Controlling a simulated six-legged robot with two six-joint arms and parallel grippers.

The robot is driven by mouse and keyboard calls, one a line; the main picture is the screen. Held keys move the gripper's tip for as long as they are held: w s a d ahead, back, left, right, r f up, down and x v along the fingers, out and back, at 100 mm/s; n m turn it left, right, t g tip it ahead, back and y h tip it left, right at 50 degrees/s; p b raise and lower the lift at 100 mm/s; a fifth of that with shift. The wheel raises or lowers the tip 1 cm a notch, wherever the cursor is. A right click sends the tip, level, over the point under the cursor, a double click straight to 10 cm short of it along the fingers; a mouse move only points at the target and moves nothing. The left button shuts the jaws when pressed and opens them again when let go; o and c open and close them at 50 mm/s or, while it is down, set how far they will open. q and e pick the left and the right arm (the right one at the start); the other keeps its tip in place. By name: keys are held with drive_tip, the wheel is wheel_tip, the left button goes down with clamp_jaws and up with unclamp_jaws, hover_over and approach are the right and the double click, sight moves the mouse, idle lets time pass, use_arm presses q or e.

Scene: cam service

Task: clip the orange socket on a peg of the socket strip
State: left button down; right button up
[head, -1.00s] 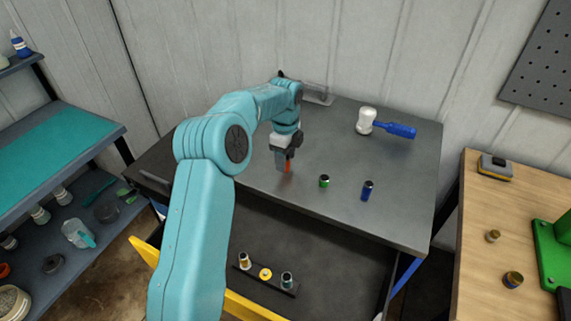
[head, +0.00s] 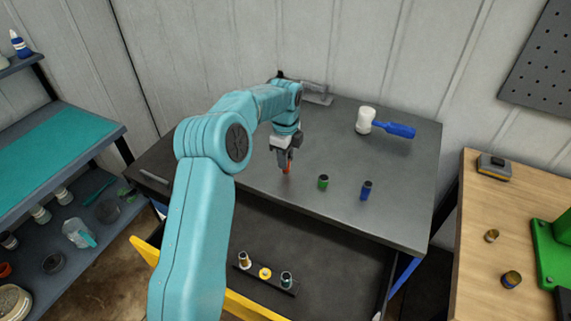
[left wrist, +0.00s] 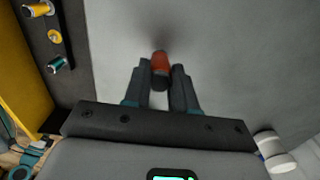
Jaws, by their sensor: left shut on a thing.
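The orange socket (head: 287,169) is between the fingertips of my left gripper (head: 285,163), over the dark cabinet top. It also shows in the left wrist view (left wrist: 160,66), held between the two fingers (left wrist: 160,78). I cannot tell whether it touches the top. The socket strip (head: 266,274) lies in the open drawer below, with two sockets standing on it and a yellow-topped peg or socket in the middle. The strip also shows at the upper left in the left wrist view (left wrist: 62,45). My right gripper is not in view.
A green socket (head: 323,182) and a blue socket (head: 366,190) stand on the cabinet top (head: 335,145). A mallet with a blue handle (head: 395,130) lies behind them. The drawer (head: 335,262) is open in front. A wooden bench (head: 475,245) stands at the right.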

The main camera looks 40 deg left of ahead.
use_arm(q)
drive_tip(key=shift+r+p, duration=0.3)
drive_tip(key=shift+r, duration=0.2)
idle(0.4)
drive_tip(key=shift+r+p, duration=0.55)
drive_tip(key=shift+r, duration=1.05)
drive_tip(key=shift+w+d, duration=0.1)
